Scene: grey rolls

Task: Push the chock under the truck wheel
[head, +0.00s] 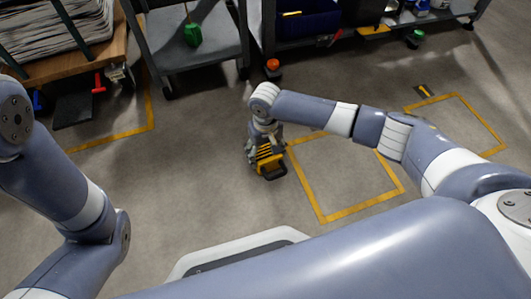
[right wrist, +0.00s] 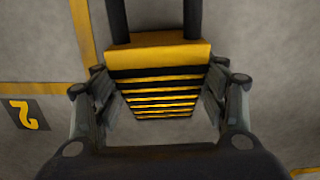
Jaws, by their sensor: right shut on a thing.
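The chock (head: 268,159), a black wedge with yellow stripes, is in my right gripper (head: 265,140), just above or on the floor; I cannot tell which. In the right wrist view, the chock (right wrist: 160,52) lies between the two fingers of my right gripper (right wrist: 160,100), which are shut on its sides. Two dark bars run from its far yellow end. A wooden-decked truck (head: 75,65) stacked with papers is at the upper left, with a wheel (head: 118,73) under its right corner, well away from the chock. My left gripper is outside the view.
A grey cart (head: 200,55) with a green object (head: 193,35) stands beside the truck. A dark plate (head: 72,109) and a red piece (head: 99,84) are near the truck. Yellow floor outlines (head: 322,217) lie to the right. The floor between chock and truck is clear.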

